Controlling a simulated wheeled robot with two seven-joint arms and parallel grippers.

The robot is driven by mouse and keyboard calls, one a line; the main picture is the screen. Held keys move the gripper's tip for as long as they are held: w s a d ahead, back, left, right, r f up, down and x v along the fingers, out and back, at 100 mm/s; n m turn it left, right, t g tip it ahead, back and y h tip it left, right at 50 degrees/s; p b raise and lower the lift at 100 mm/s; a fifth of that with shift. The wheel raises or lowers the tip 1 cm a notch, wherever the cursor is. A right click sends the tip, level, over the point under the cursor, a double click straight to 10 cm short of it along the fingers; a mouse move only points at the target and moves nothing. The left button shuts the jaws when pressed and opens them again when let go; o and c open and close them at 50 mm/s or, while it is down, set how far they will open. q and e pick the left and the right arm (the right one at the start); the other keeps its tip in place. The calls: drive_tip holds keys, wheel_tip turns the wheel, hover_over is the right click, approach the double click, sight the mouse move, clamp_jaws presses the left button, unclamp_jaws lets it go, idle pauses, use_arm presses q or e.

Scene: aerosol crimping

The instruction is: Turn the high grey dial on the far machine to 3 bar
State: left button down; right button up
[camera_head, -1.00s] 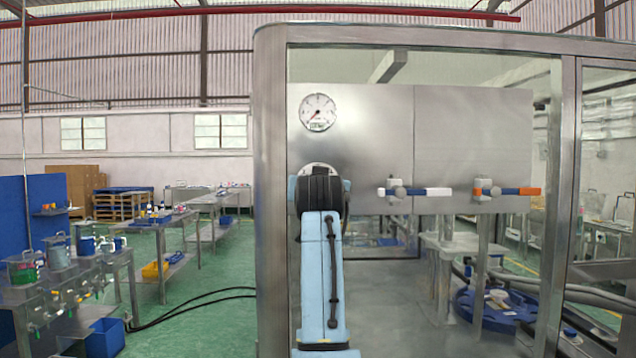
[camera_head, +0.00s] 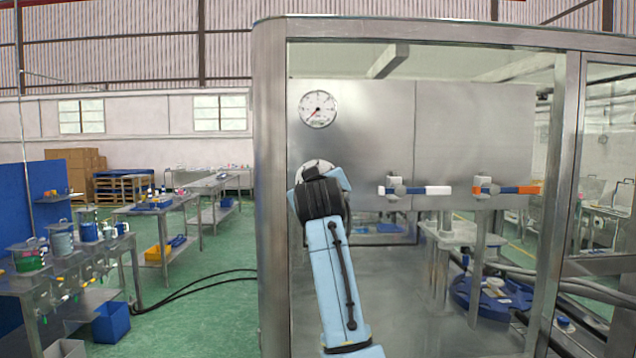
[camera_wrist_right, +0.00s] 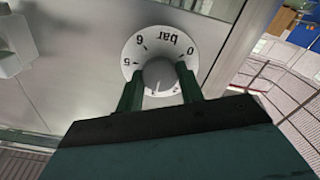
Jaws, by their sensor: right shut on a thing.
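The grey dial (camera_wrist_right: 158,75) is a round knob on a white scale plate in the right wrist view. The plate shows 0, bar, 6 and 5 upside down; the other figures are partly covered by the fingers, and I cannot read the setting surely. My right gripper (camera_wrist_right: 160,88) is shut on the knob, one dark green finger on each side. In the head view my right wrist hides the knob; only the top of its white plate (camera_head: 309,168) shows. My left gripper is out of view.
The machine's metal frame post (camera_head: 271,200) stands close on the left. Workbenches stand farther left.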

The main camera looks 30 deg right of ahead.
idle(0.3)
drive_tip(key=o, duration=1)
drive_tip(key=b+v, duration=0.4)
drive_tip(key=v, duration=0.9)
drive_tip(key=shift+s, duration=0.2)
